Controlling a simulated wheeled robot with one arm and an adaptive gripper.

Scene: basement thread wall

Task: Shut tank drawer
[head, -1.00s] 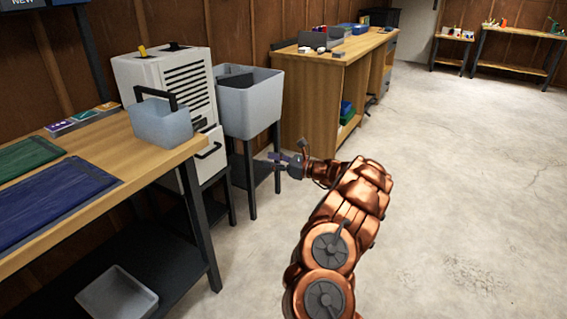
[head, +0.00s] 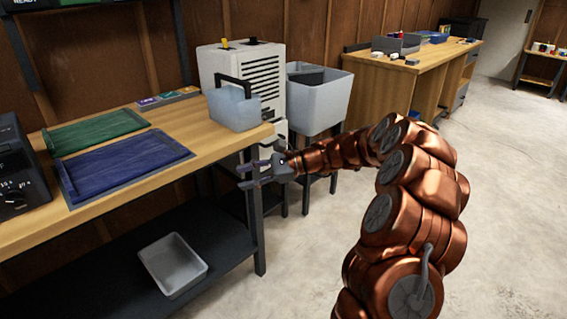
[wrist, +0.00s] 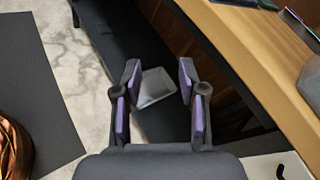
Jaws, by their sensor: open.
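The white machine with a louvred side (head: 265,85) stands behind the right end of the workbench. Its lower drawer (head: 281,130) shows only as a small white piece; the bench corner and my gripper hide the rest, so how far it stands out cannot be told here. In the wrist view a white surface with a black handle-like piece (wrist: 281,172) shows at the bottom right corner, probably the drawer. My gripper (head: 246,176) is open and empty, in front of the bench's right corner and leg. Its purple-padded fingers (wrist: 160,80) are spread apart with nothing between them.
The workbench (head: 215,145) holds a grey-blue caddy (head: 235,110), a blue tray (head: 125,165) and a green tray (head: 95,132). A pale bin (head: 172,266) sits on its lower shelf. A grey tub (head: 325,100) on legs stands beside the machine. Floor at right (head: 500,200) is clear.

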